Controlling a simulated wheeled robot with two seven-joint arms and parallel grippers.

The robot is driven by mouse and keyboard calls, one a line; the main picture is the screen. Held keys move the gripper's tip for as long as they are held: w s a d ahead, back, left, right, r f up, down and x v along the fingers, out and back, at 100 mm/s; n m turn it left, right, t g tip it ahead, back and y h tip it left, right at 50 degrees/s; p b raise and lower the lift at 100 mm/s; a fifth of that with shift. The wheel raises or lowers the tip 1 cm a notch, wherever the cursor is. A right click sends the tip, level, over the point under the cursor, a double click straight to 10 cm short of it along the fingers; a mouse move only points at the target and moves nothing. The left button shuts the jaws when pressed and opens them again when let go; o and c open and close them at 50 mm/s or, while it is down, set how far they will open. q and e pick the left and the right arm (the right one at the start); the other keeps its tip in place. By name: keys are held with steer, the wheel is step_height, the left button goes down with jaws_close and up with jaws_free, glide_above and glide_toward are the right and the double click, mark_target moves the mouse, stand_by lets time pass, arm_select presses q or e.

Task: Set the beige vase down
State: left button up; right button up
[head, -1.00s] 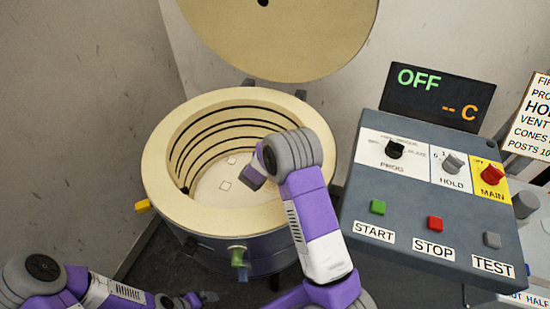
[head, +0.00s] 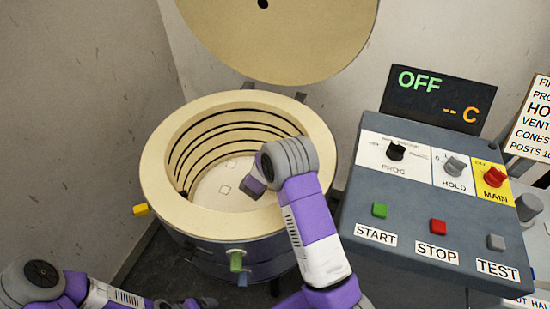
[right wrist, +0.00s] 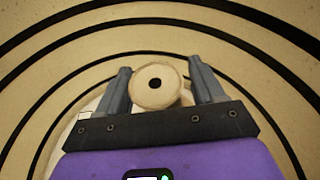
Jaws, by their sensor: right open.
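The beige vase (right wrist: 155,86) shows in the right wrist view as a round, pale top with a dark hole in its middle. My right gripper (right wrist: 159,66) is open, with one finger on each side of the vase. I cannot tell whether the fingers touch it. In the head view my right arm reaches down into the open kiln (head: 160,190), and the vase and fingertips are hidden there. The pale kiln floor (head: 213,190) shows partly, with small square marks. My left gripper (head: 200,302) is at the bottom edge, outside the kiln, too small to read.
The kiln's wall with dark heating coils surrounds my right gripper. The round lid (head: 280,45) is raised behind. A control panel (head: 435,200) with knobs and buttons stands close on the right, and its display (head: 438,98) reads OFF. Grey walls stand behind and left.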

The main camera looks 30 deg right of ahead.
steer(key=shift+r, duration=0.15)
steer(key=p+v, duration=0.2)
steer(key=v, duration=0.5)
steer(key=shift+s+a, duration=0.15)
steer(key=shift+s, duration=0.05)
steer(key=shift+r, duration=0.1)
